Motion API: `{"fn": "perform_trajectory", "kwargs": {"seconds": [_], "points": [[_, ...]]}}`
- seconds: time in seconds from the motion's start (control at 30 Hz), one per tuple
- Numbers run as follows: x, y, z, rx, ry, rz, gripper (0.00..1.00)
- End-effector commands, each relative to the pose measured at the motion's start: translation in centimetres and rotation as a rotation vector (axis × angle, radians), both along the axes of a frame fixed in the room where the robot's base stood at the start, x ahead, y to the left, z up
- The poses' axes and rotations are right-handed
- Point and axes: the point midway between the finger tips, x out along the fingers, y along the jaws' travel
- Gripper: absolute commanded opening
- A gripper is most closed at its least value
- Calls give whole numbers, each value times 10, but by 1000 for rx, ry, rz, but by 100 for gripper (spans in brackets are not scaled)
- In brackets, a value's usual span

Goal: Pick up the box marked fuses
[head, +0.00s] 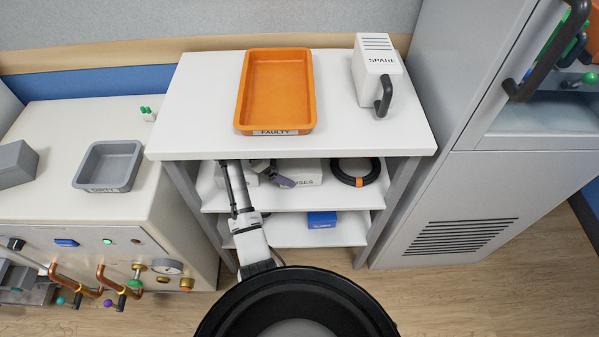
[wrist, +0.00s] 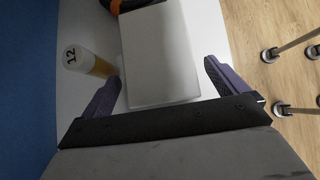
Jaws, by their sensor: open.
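The box marked fuses (head: 306,174) is white and lies on the upper inner shelf of the white rack in the head view. Only the last letters of its label show, as my gripper (head: 276,175) covers its left part. In the wrist view a plain pale box (wrist: 160,55), seemingly the same one, lies between the two purple fingers of my gripper (wrist: 164,72). The fingers are spread, one on each side of it, with a visible gap at each side. I cannot tell the fingers' exact height against the box.
A black coil with an orange band (head: 356,172) lies right of the box. A cylinder marked 12 (wrist: 75,55) stands near the left finger. The rack's top (head: 205,100) lies above, bearing an orange tray (head: 312,90) and SPARE box (head: 376,75). A blue box (head: 321,218) sits below.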

Motion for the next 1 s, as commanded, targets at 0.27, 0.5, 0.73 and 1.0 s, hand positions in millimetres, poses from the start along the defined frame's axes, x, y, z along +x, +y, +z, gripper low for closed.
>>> {"fn": "perform_trajectory", "kwargs": {"seconds": [0.27,0.5,0.73,1.0], "points": [[2,-48,-5,0,-3,-6,98],[3,-51,-10,0,-1,0,98],[2,-52,-8,-1,-1,-1,98],[3,-51,-8,-1,0,0,71]]}}
